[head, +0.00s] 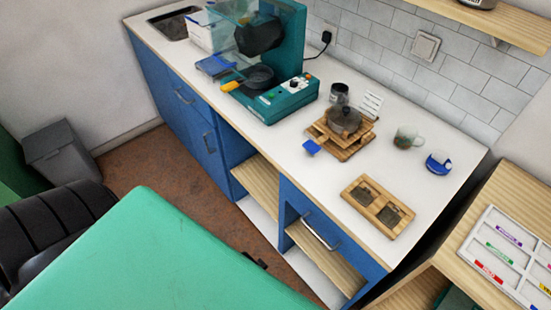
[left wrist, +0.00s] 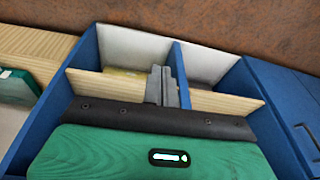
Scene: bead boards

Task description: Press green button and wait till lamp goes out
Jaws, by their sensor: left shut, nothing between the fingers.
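A teal machine (head: 289,99) stands on the white counter in the head view, with a black pan (head: 259,77) and a clear cover beside its upright back. Its front panel has a knob and small controls. They are too small for me to tell which is the green button or whether a lamp is lit. My left gripper (left wrist: 162,85) shows in the left wrist view as two grey fingers shut together, with nothing between them. It is away from the machine, above open blue cabinet compartments. My right gripper is in neither view.
On the counter (head: 290,165) stand a kettle (head: 344,119) on a wooden stand, a dark mug (head: 339,94), a glass cup (head: 407,137), a blue-and-white round item (head: 438,163) and a wooden tray (head: 366,208). The counter front before the machine is clear. A grey bin (head: 62,157) stands at left.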

